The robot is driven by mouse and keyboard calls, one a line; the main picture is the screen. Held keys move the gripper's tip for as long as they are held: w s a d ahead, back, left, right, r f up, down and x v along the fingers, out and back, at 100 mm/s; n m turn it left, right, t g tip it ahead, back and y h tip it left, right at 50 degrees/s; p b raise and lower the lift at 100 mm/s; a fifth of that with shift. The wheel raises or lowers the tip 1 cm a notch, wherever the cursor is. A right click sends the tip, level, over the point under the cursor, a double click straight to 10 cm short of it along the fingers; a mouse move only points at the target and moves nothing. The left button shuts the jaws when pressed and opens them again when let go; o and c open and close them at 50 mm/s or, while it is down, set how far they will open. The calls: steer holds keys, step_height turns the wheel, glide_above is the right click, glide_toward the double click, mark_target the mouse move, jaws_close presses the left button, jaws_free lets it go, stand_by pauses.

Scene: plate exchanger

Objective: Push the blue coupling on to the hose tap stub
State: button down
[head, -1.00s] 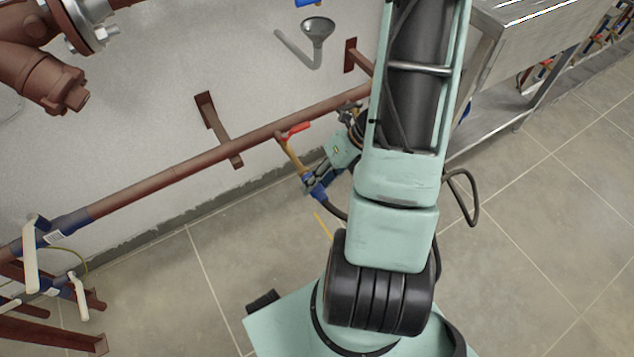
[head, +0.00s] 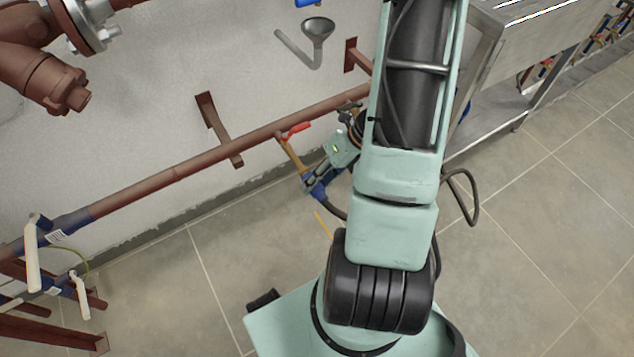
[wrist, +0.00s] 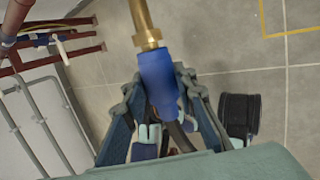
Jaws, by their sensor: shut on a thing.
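The blue coupling (head: 317,190) is at the end of a dark hose, below the wall pipe in the head view. In the wrist view the blue coupling (wrist: 158,78) lies between the fingers of my gripper (wrist: 160,98), which is shut on it. The brass hose tap stub (wrist: 146,22) meets the coupling's upper end, in line with it, with a brass collar at the joint. How far the stub sits inside the coupling cannot be seen. In the head view the tap (head: 290,150) hangs from the pipe with a red lever (head: 298,129).
A red-brown pipe (head: 180,172) runs along the wall on brackets. A steel bench (head: 535,45) stands at the right. Blue-wrapped valves with pale levers (head: 32,255) are at the lower left. A grey funnel drain (head: 318,30) is on the wall. The tiled floor at the right is clear.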

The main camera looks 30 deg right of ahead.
steer(key=shift+w+a+r, duration=0.15)
steer(key=shift+w+r, duration=0.1)
steer(key=shift+w, duration=0.55)
steer(key=c, duration=1.7)
jaws_free()
steer(key=shift+c, duration=0.2)
steer(key=shift+o, duration=1.2)
steer(key=shift+w+f, duration=0.1)
steer(key=shift+f, duration=0.05)
steer(key=p+v, duration=0.9)
steer(key=v, duration=0.1)
steer(key=shift+s, duration=0.35)
steer(key=shift+f, duration=0.1)
